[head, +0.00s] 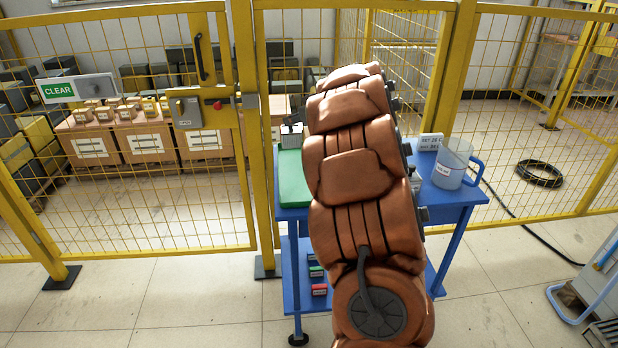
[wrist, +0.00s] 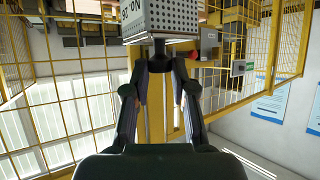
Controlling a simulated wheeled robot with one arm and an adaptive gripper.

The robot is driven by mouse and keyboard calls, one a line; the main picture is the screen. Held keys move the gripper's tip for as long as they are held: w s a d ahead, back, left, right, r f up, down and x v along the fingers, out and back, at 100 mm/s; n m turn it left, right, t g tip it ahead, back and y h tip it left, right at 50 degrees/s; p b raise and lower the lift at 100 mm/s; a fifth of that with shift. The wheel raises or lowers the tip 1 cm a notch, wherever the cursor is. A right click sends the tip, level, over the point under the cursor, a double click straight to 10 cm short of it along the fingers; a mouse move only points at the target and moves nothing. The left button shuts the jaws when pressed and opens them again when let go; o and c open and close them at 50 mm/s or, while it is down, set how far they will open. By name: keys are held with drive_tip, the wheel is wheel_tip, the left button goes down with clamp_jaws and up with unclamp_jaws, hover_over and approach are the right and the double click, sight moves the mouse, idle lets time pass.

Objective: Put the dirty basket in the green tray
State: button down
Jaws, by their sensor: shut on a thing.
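A perforated pale metal basket (wrist: 176,20) with dark "NO." lettering shows at the top of the wrist view, partly cut off by the edge. My gripper (wrist: 160,50) is shut on it, with the fingertips meeting at the basket's edge. The green tray (head: 292,183) lies on the left side of the blue cart, partly hidden by my arm. A small grey-white object (head: 291,137) shows at the tray's far end; I cannot tell whether it is the held basket.
The blue cart (head: 463,196) carries a clear jug (head: 451,165) and a white label card (head: 431,142) at right. Small coloured blocks (head: 318,288) sit on its lower shelf. Yellow mesh fencing (head: 130,130) stands behind it. A black coil (head: 540,173) lies on the floor beyond.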

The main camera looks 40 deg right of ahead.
drive_tip(key=s+d, duration=0.3)
drive_tip(key=d, duration=0.1)
drive_tip(key=shift+s+f+b, duration=0.15)
drive_tip(key=shift+f+b, duration=1.8)
drive_tip(key=shift+f, duration=3.05)
drive_tip(key=shift+r, duration=0.1)
drive_tip(key=c, duration=0.9)
unclamp_jaws()
drive_tip(key=shift+c, duration=0.2)
